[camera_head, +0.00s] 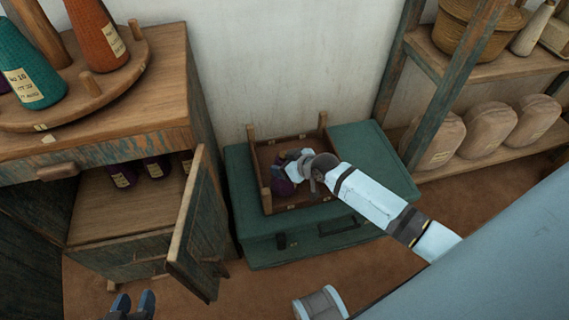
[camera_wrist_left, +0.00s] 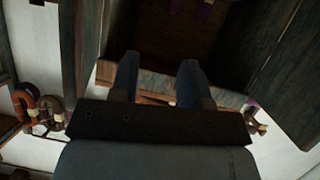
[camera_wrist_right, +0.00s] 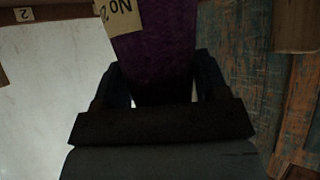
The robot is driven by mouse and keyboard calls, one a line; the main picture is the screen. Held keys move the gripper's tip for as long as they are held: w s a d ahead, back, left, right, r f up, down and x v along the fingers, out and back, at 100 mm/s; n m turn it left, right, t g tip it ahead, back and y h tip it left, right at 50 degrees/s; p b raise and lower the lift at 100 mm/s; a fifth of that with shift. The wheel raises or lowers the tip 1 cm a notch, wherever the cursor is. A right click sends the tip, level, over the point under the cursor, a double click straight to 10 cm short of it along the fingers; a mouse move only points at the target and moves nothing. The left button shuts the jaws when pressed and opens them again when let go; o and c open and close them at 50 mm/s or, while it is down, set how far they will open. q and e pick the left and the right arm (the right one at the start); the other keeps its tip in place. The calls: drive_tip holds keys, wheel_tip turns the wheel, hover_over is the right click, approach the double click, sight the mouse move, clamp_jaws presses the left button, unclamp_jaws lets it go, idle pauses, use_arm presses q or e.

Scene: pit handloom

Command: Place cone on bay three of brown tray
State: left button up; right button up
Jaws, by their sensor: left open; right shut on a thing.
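The brown tray (camera_head: 266,200) is a wooden tray with corner posts, lying on a green trunk. My right gripper (camera_head: 289,172) is at the tray's left part, shut on a purple cone (camera_head: 283,187). In the right wrist view the purple cone (camera_wrist_right: 158,50) sits between the fingers, with a cream label reading "No 2" or similar. I cannot tell whether the cone touches the tray floor or which bay it is over. My left gripper (camera_head: 132,304) is open and empty, low in front of the cabinet; it also shows in the left wrist view (camera_wrist_left: 158,80).
The green trunk (camera_head: 390,175) stands against the wall. A cabinet with an open door (camera_head: 198,230) is at left, with purple cones (camera_head: 122,176) inside. Teal (camera_head: 25,70) and orange (camera_head: 97,35) cones stand on a round board on top. A shelf with baskets (camera_head: 470,25) is at right.

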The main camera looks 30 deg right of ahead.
drive_tip(key=o, duration=1.3)
drive_tip(key=shift+f, duration=0.1)
use_arm(q)
drive_tip(key=p, duration=0.3)
drive_tip(key=shift+s+a+f+g, duration=0.15)
drive_tip(key=shift+a+f+g, duration=0.05)
drive_tip(key=shift+a+g, duration=0.15)
use_arm(e)
drive_tip(key=v, duration=1.2)
drive_tip(key=shift+r, duration=0.25)
use_arm(q)
drive_tip(key=shift+d+r, duration=0.1)
drive_tip(key=shift+r, duration=0.1)
